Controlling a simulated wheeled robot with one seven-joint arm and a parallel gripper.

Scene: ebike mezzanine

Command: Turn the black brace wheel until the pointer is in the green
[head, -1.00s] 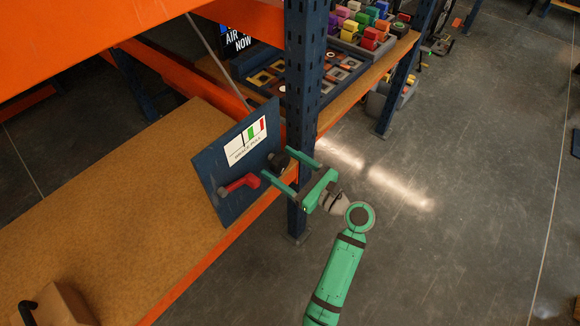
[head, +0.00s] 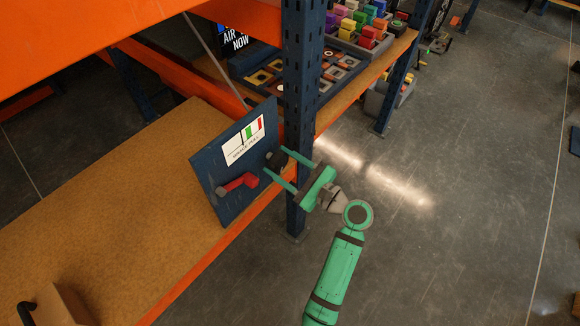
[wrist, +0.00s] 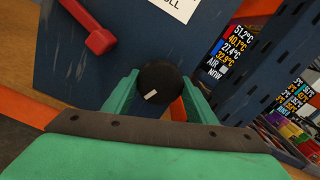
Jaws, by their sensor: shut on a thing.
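The black brace wheel (head: 273,161) is a round knob on the right side of a dark blue panel (head: 212,171). My gripper (head: 277,161) has its two green fingers on either side of the wheel and is shut on it. In the wrist view the wheel (wrist: 160,79) sits between the fingers, its white mark toward the lower left of its face. The gauge (head: 243,140) on the panel has white, green and red bands. Its thin black pointer (head: 242,138) appears in the white, just left of the green; its exact place is hard to tell.
A red handle (head: 238,184) sticks out from the panel left of the wheel and also shows in the wrist view (wrist: 98,38). A blue rack post (head: 298,110) stands close to the right. The floor (head: 440,230) on the right is clear.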

